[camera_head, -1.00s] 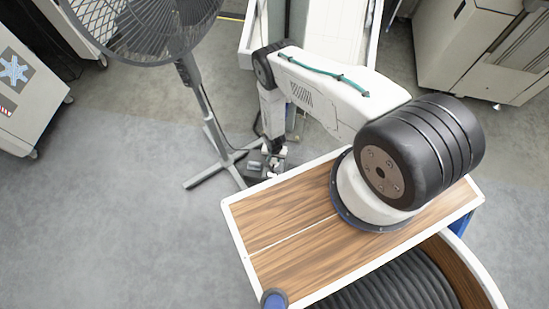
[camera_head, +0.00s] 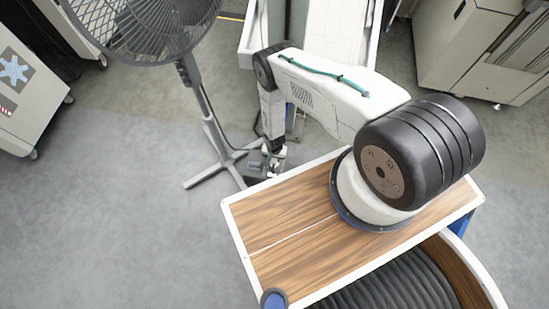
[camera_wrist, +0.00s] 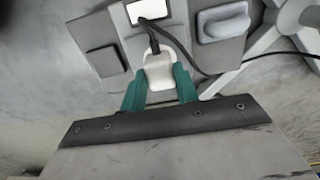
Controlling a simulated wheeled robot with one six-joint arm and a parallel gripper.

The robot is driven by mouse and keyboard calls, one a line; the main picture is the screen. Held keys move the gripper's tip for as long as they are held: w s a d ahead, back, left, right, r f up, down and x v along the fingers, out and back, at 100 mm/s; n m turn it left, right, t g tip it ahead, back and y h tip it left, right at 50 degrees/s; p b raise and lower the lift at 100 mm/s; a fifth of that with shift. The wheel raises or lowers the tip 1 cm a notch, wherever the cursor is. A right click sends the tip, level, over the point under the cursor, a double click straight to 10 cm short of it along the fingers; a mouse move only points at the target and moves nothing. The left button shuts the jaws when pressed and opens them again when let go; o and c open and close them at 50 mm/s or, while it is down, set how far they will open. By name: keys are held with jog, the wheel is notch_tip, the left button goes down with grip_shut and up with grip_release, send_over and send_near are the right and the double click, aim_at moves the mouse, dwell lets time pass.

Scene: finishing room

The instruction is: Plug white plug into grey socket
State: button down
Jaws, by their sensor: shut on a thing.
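My gripper (camera_wrist: 160,78) has teal fingers shut on the white plug (camera_wrist: 158,66) in the wrist view. A black cord runs up from the plug and bends away right. The plug is over a grey unit (camera_wrist: 188,50); I cannot tell whether it touches it. The unit carries a dark grey square (camera_wrist: 103,60) at left, a bright white rectangle (camera_wrist: 148,9) at top and a raised light grey rounded block (camera_wrist: 223,22) at right. Which of these is the grey socket is unclear. In the head view the unit (camera_head: 255,166) is small and partly hidden by my gripper.
A pedestal fan (camera_head: 205,105) stands just left of my arm, its legs beside the unit. A white-framed table or conveyor (camera_head: 335,35) is behind. Pale cabinets stand at far left (camera_head: 25,90) and right (camera_head: 480,50). The floor at left is clear.

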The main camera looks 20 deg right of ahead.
jog(key=shift+f, duration=0.35)
jog(key=c, duration=1)
grip_release()
notch_tip(320, 180, up, 8)
jog(key=shift+f, duration=0.2)
